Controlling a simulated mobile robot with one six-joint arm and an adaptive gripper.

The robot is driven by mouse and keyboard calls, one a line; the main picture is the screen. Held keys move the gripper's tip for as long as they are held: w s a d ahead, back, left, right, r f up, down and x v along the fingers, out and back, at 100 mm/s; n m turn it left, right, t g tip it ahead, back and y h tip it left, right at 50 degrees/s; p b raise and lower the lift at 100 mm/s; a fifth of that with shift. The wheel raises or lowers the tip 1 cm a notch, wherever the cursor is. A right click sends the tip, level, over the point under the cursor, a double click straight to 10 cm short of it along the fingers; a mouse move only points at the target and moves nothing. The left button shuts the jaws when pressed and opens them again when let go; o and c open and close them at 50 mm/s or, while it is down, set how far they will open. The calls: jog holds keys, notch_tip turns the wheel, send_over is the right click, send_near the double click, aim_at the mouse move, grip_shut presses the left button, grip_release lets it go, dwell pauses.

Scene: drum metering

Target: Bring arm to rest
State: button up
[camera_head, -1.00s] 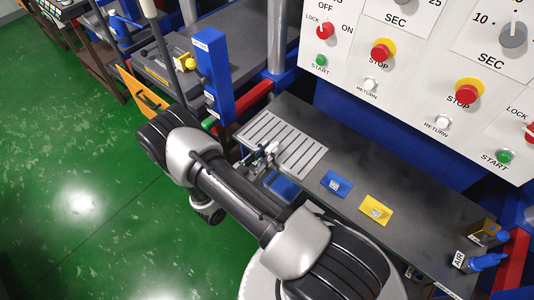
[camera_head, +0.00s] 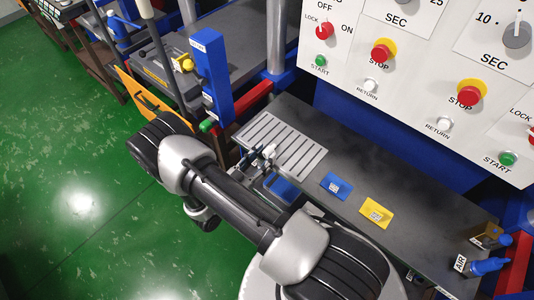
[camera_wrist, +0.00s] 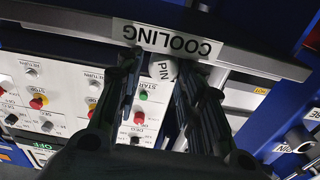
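My arm reaches across the lower middle of the head view. My gripper (camera_head: 258,160) is small and partly hidden there, by the left end of the bench near the slotted plate (camera_head: 290,148). In the wrist view the two dark fingers of my gripper (camera_wrist: 158,75) are spread with a gap between them. A pale piece marked PIN (camera_wrist: 163,70) shows in that gap, and I see no finger clearly closed on it. A white COOLING label (camera_wrist: 168,40) lies just beyond the fingertips.
A blue tray (camera_head: 281,187), a blue plate (camera_head: 336,186) and a yellow plate (camera_head: 376,212) are on the dark bench (camera_head: 425,215). A blue post (camera_head: 213,75) stands near the arm. The control panel (camera_head: 420,60) rises behind. Green floor (camera_head: 70,150) is open at left.

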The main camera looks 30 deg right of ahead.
jog(key=v, duration=0.6)
jog(key=s+d+r+m+g+y, duration=0.1)
jog(key=s+r+m+g+y, duration=0.35)
jog(key=r+m, duration=0.8)
jog(key=s+d+r+m+g+y, duration=0.1)
jog(key=s+r+m+g+y, duration=0.45)
jog(key=m, duration=1.15)
jog(key=s+a+r+m+t+y, duration=0.3)
jog(key=r+m, duration=0.3)
jog(key=m, duration=0.8)
jog(key=s+a+r+m+t+y, duration=0.4)
jog(key=r+m, duration=0.3)
jog(key=m, duration=0.7)
jog(key=shift+t, duration=0.6)
